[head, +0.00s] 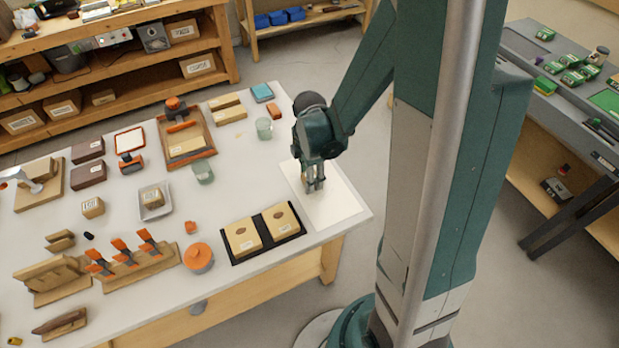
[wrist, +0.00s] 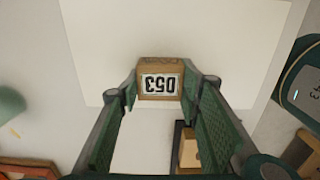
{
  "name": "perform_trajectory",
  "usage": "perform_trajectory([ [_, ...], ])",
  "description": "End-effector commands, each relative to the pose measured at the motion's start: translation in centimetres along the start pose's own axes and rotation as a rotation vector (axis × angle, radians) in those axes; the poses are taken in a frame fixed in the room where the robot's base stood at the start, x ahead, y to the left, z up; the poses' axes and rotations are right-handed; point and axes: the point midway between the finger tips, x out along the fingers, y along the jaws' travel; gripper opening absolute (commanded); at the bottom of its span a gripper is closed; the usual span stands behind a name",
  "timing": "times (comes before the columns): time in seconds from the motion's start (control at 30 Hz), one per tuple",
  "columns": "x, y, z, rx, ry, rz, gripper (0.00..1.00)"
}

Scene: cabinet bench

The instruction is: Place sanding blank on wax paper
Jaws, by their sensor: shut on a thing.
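The sanding blank appears to be the small brown wooden block (wrist: 158,66) with a white label, seen in the wrist view between my fingers. My gripper (head: 314,184) is shut on it, with a green pad on each side; it also shows in the wrist view (wrist: 168,90). The wax paper (head: 338,208) is a white sheet at the right end of the bench. It lies behind and around the block in the wrist view (wrist: 225,35). My gripper points down over the paper. In the head view my fingers mostly hide the block. I cannot tell whether it touches the paper.
A black tray (head: 236,259) with two wooden blocks stands just left of the paper. A glass jar (head: 264,128) stands behind, another (head: 203,173) farther left. An orange-lidded tub (head: 198,258), orange clamps (head: 123,251) and a wooden tray (head: 209,143) occupy the bench leftward. The paper's front part is clear.

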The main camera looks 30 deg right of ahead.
Motion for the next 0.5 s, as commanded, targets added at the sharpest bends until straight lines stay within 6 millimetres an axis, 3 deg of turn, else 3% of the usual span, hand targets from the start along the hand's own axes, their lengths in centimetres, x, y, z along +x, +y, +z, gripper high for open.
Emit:
perform_trajectory([
  [0.03, 0.24, 0.0, 0.0, 0.0, 0.0, 0.0, 0.22],
  [0.07, 0.24, 0.0, 0.0, 0.0, 0.0, 0.0, 0.36],
  [0.17, 0.15, 0.01, 0.0, 0.0, 0.0, 0.0, 0.49],
  [0.5, 0.11, 0.01, 0.0, 0.0, 0.0, 0.0, 0.5],
])
